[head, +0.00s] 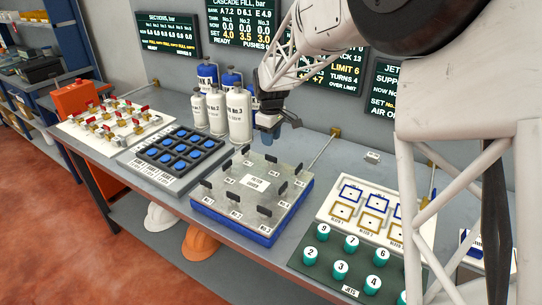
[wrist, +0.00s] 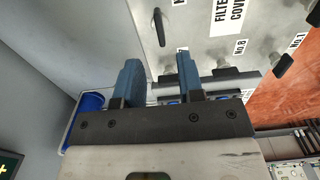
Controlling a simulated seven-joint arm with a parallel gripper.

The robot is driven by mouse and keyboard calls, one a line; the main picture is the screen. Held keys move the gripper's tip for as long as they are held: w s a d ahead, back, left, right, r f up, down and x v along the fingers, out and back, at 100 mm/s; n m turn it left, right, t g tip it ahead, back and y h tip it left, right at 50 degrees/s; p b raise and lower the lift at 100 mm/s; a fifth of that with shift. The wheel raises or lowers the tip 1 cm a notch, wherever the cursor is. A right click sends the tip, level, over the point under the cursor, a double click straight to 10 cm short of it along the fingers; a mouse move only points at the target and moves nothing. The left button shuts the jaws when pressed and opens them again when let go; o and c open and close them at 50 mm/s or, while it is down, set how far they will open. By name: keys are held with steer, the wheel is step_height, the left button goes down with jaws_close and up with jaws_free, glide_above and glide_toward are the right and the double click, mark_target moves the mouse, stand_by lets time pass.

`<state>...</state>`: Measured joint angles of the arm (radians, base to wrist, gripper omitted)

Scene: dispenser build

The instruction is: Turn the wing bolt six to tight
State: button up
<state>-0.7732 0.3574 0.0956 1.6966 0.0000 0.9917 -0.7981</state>
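The filter cover (head: 262,182) is a grey plate on a blue base, with several black wing bolts around its edge. In the head view a wing bolt stands at the middle of the back edge (head: 270,158). The wrist view shows a wing bolt (wrist: 160,28) at the top, beyond and between my fingers. Its label is cut off, so I cannot confirm that it is six. Labels for No.8 and No.1 are readable to its right. My gripper (head: 268,134) hangs above the cover's back edge, apart from it. Its blue fingers (wrist: 157,82) are open with nothing between them.
White and blue tanks (head: 239,115) stand left of my gripper, close by. A tray of blue discs (head: 172,152) lies left of the cover. A jets board (head: 345,268) with teal caps lies to the right. Display boards (head: 168,33) hang on the wall behind.

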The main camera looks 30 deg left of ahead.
mark_target(271, 156)
steer(key=shift+f, duration=3.8)
jaws_close()
